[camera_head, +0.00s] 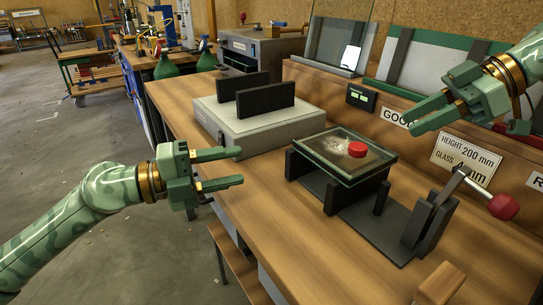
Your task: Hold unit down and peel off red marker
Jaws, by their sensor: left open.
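The unit is a green-edged glass frame (330,158) resting on a black stand on the bench. It lies slightly tilted. A round red marker (357,149) sits on its glass, right of a whitish patch. My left gripper (238,167) is open and empty, left of the unit, with its fingers pointing toward it. My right gripper (408,124) is to the right of and above the unit, pointing left, apart from the red marker. Its two fingers look close together from this angle, and I see nothing held between them.
A lever with a red knob (503,206) stands right of the unit. A grey box (262,127) with two black plates is behind my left gripper. A sign (466,160) reads "HEIGHT 200 mm, GLASS 4 mm". A wooden block (438,285) lies at the front. Bare bench (310,245) shows before the stand.

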